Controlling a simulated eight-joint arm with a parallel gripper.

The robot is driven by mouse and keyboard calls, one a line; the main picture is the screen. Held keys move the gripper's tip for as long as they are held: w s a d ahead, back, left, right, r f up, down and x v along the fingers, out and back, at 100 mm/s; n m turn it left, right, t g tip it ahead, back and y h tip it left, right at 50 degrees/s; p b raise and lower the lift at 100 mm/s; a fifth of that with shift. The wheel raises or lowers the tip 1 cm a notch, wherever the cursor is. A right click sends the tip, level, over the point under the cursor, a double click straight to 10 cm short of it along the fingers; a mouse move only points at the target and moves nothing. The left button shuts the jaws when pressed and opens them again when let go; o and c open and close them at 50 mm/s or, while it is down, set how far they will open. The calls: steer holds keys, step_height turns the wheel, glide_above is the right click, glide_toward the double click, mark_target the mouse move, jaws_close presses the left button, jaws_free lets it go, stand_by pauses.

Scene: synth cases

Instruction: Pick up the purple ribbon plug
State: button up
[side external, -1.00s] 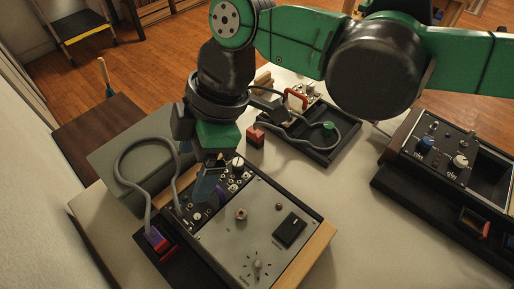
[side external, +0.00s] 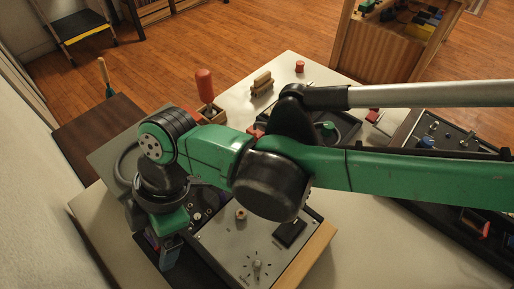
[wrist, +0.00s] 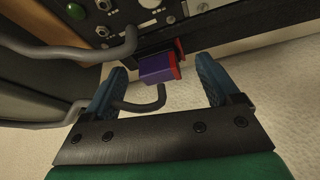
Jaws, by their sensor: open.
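The purple plug (wrist: 157,68) has a red edge and a grey cable. In the wrist view it sits at the end of a dark holder beside the panel, between my fingertips in the picture. My gripper (wrist: 163,70) is open, with one blue finger on each side of the plug. Gaps show on both sides, the wider one on the right. In the side view my gripper (side external: 168,258) is low at the front left corner of the panel box. My wrist and fingers hide most of the plug there.
The grey control panel (side external: 225,248) with knobs and a black switch lies right of my gripper. A dark console (side external: 450,140) is at right. The white tabletop (side external: 345,225) is clear at front right.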

jaws_close()
step_height(320, 180, up, 13)
stand_by(0.9)
